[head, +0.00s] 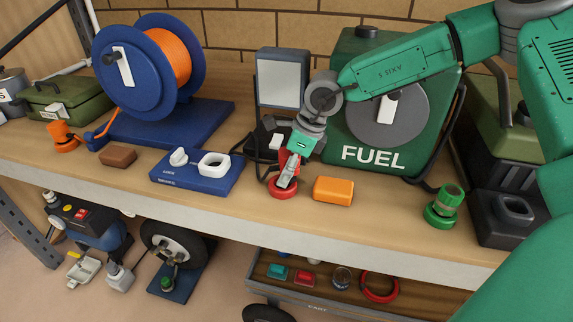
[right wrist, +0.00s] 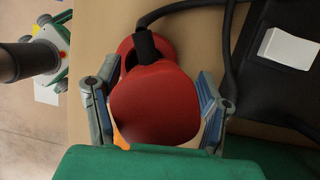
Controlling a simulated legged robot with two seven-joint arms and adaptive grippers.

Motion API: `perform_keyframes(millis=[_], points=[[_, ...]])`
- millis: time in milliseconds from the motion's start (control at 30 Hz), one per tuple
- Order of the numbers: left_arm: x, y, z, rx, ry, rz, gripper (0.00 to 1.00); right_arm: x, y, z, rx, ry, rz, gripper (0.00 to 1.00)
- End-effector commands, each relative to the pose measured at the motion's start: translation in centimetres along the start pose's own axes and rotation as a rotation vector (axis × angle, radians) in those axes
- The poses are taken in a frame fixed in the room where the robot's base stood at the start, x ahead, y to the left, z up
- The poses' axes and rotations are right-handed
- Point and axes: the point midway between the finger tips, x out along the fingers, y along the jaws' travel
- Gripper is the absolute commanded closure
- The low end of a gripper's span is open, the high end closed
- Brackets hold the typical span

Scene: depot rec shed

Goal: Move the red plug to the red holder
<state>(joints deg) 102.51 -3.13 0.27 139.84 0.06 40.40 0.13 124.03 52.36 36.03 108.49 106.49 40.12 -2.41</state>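The red plug (head: 287,158) is upright at the middle of the bench, largely covered by my right gripper in the head view. In the right wrist view, the red plug (right wrist: 155,103) fills the space between the two fingers, with a black cable joined to it. My right gripper (head: 288,175) reaches down over it, and its fingers (right wrist: 155,105) appear to press on both sides. The round red holder (head: 282,193) lies directly below the plug; it also shows behind the plug in the wrist view (right wrist: 127,46). I cannot tell whether the plug is seated. My left gripper is out of view.
An orange block (head: 333,189) sits just right of the holder, and a blue two-cup stand (head: 195,182) to its left. A black box (head: 263,135) stands behind. The green FUEL can (head: 350,125) and a green fitting (head: 444,205) are to the right.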

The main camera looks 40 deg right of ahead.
Motion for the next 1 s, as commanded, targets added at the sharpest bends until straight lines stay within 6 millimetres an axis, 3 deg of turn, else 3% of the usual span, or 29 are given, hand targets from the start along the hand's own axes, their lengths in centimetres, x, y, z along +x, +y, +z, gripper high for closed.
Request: perform_keyframes(millis=[267,700,1000], points=[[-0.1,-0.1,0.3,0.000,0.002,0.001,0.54,-1.5,0.1,0.3,-0.002,-0.010,-0.007,0.36],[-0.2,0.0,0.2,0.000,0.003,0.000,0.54,-9.8,-0.4,0.2,0.000,-0.005,-0.001,0.36],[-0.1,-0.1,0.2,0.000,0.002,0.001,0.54,-11.7,-0.4,0.2,0.000,0.001,0.002,0.36]])
